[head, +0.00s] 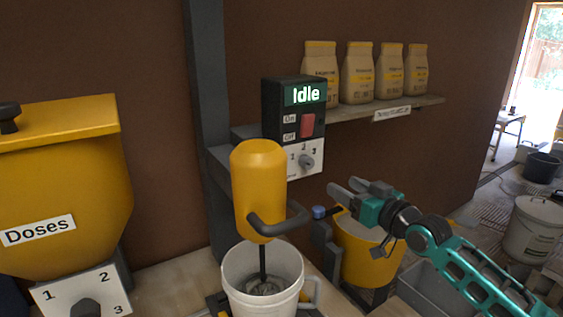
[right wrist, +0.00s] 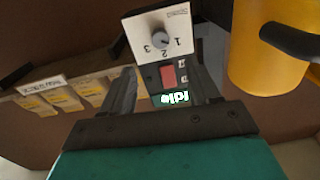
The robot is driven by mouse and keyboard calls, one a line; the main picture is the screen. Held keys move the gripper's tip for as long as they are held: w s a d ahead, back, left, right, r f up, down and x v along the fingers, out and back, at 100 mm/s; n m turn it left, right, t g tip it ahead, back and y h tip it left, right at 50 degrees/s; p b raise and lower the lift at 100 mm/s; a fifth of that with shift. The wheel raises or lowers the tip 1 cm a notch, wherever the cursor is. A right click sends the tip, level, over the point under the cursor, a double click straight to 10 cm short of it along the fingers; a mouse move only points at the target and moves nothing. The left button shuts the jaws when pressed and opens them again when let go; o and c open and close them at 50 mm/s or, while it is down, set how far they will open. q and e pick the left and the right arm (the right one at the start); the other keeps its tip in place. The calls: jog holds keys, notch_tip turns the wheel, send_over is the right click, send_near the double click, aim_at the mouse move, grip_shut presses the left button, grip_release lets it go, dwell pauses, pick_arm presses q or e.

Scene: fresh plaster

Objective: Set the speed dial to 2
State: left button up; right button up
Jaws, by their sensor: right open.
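The speed dial (head: 306,161) is a grey knob on a white plate marked 1, 2, 3, low on the dark control box (head: 270,112). Where its pointer stands is too small to tell. The box's screen (head: 305,94) reads Idle, above a red On/Off switch (head: 307,125). My right gripper (head: 343,190) is open and empty, apart from the dial, to its lower right. In the right wrist view the dial (right wrist: 160,39) appears upside down, ahead of and between the open fingers (right wrist: 163,88). My left gripper is out of view.
A yellow mixer (head: 257,185) with a dark handle hangs over a white bucket (head: 262,285), left of the dial. A shelf (head: 425,103) with several bags is behind. A yellow bucket (head: 362,250) stands below my right gripper. A yellow Doses hopper (head: 60,180) with its own dial (head: 86,307) is left.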

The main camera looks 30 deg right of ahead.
aim_at(310, 164)
jog(key=w, duration=0.7)
jog(key=w+a, duration=0.1)
jog(key=w, duration=0.3)
jog(key=shift+w+r+b, duration=0.2)
jog(key=shift+b, duration=0.15)
jog(key=shift+w+a, duration=0.1)
jog(key=shift+w, duration=0.6)
jog(key=shift+c, duration=0.2)
jog(key=c, duration=1)
